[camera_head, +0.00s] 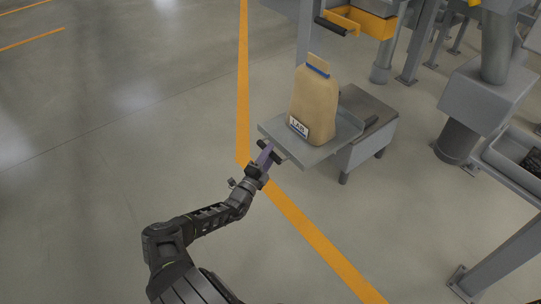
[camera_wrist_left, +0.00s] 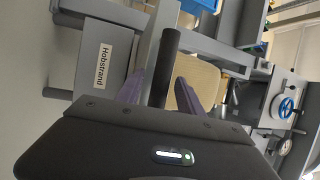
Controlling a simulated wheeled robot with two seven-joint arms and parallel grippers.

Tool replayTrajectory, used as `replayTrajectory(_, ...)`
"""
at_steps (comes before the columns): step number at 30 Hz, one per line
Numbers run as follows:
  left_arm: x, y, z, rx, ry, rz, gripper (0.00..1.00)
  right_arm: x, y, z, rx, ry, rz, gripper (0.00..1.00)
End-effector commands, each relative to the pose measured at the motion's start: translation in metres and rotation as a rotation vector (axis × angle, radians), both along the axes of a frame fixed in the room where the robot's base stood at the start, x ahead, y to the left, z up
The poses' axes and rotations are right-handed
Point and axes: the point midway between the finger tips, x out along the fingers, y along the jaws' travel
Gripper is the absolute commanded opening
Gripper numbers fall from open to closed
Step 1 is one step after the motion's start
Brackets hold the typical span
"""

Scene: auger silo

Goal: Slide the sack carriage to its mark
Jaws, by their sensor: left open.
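The sack carriage (camera_head: 270,128) is a flat grey plate at the centre of the head view. A tan sack (camera_head: 318,98) with a blue band and a white label stands upright on it. A dark bar handle (camera_head: 277,154) is at its near edge. My left gripper (camera_head: 267,155) is at this handle, jaws open. In the left wrist view its two purple fingers (camera_wrist_left: 161,92) lie on either side of the dark handle bar (camera_wrist_left: 168,55), with the tan sack (camera_wrist_left: 207,82) behind. My right gripper is not in view. I cannot make out the carriage's mark.
A grey box-like stand (camera_head: 367,138) is beside and under the carriage. Grey machinery (camera_head: 485,95) stands at the right. The floor (camera_head: 110,110) at the left is clear.

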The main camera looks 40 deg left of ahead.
Motion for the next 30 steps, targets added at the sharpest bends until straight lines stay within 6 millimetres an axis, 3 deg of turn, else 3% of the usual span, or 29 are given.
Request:
replayTrajectory(10, 0.0063, 0.0009, 0.0015, 0.0, 0.001, 0.0, 0.44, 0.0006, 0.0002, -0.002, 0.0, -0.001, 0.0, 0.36)
replayTrajectory(26, 0.006, 0.0005, 0.0011, 0.0, 0.001, 0.0, 0.02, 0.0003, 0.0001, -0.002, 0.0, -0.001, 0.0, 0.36)
replayTrajectory(30, 0.006, 0.0005, 0.001, 0.0, 0.002, 0.0, 0.0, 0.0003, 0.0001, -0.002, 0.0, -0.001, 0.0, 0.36)
